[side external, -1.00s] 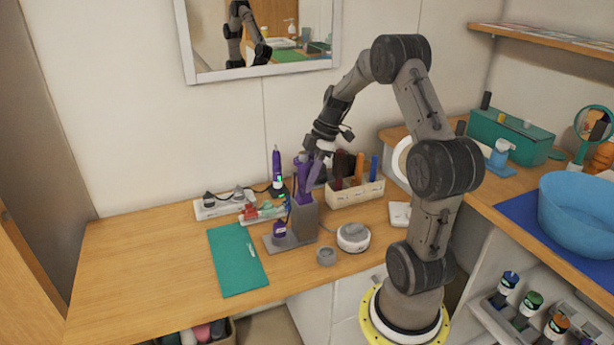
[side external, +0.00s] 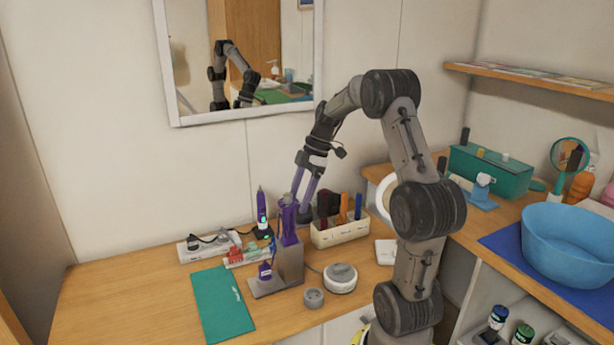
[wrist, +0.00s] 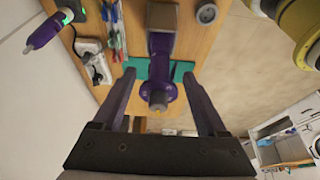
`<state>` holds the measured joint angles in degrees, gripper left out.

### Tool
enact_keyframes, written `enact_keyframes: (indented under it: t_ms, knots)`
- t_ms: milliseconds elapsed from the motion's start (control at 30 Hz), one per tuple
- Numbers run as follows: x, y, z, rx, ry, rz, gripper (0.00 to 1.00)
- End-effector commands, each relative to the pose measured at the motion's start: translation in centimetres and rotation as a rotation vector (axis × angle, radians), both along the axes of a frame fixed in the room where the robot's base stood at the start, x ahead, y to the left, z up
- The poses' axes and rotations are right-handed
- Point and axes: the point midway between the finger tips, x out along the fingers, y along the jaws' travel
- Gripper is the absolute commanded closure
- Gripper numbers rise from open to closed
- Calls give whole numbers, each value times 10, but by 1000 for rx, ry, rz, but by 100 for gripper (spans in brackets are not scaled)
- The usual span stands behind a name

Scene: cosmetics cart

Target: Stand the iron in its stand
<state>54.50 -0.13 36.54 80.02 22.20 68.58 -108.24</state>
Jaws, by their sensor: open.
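The purple iron (side external: 288,222) stands upright in the grey stand (side external: 291,262), its lower part hidden inside the holder. In the wrist view the iron (wrist: 160,66) shows between my fingers, with a dark grey end towards the camera, and the stand (wrist: 162,16) lies beyond it. My gripper (side external: 301,204) is above and close beside the iron in the side view. In the wrist view my gripper (wrist: 160,75) is open, with a visible gap between the iron and each finger.
A purple wand with a green light (side external: 262,212) stands behind the stand. A cream organiser (side external: 340,233) with brushes is to the right. A round white device (side external: 340,278) and a small grey pot (side external: 313,297) are in front. A teal mat (side external: 222,303) lies left.

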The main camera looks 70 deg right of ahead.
Motion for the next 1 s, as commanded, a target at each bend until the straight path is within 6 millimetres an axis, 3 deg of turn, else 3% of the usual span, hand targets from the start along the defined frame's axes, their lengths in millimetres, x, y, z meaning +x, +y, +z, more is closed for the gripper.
enact_keyframes:
  t_ms: [200,400,1000]
  knots:
    - [-11,-12,41,-3,-2,-2,25]
    - [-16,-17,61,-1,-1,-2,25]
    - [-18,-17,66,0,0,0,25]
